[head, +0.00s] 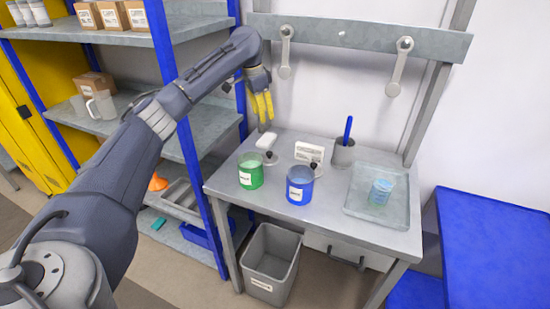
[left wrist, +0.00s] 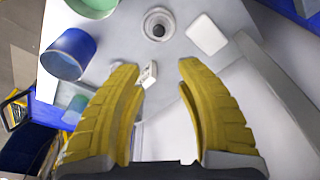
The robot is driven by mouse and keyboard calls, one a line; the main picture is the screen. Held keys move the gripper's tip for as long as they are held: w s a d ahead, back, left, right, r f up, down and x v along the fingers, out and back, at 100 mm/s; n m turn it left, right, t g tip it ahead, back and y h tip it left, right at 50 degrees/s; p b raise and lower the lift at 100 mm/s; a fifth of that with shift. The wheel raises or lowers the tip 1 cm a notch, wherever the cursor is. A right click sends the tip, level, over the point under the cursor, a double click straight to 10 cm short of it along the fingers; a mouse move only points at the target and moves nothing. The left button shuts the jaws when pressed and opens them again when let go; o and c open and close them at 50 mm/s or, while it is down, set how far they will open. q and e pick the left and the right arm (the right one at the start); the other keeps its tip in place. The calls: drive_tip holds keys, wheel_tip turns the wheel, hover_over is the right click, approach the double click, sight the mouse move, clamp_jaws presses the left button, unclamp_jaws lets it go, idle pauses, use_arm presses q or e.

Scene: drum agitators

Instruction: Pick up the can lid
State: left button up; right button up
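A grey can lid with a dark round knob (head: 270,158) lies on the bench just behind the green can (head: 250,172). It also shows at the top middle of the left wrist view (left wrist: 158,25). A second dark knob (head: 314,167) shows behind the blue can (head: 300,187); its lid is mostly hidden. My left gripper (head: 264,116) has yellow fingers and hangs above the bench's back left, higher than the lid and apart from it. Its fingers (left wrist: 157,68) are spread with nothing held between them. My right gripper is not in view.
A white block (head: 266,140) lies beside the lid. A white label stand (head: 309,152), a grey pot with a blue handle (head: 343,152) and a tray (head: 360,208) with a cup (head: 381,190) stand to the right. Shelves (head: 130,95) flank the left; a bin (head: 270,263) sits below.

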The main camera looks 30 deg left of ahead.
use_arm(q)
drive_tip(key=f, duration=0.1)
approach(269, 153)
drive_tip(key=f, duration=0.1)
drive_tip(key=w+f, duration=0.1)
drive_tip(key=f, duration=0.3)
drive_tip(key=shift+w+d, duration=0.15)
drive_tip(key=shift+d, duration=0.15)
drive_tip(key=shift+w+d+f, duration=0.1)
drive_tip(key=shift+f, duration=1.25)
drive_tip(key=shift+w+d+f, duration=0.1)
drive_tip(key=shift+f, duration=1.2)
clamp_jaws()
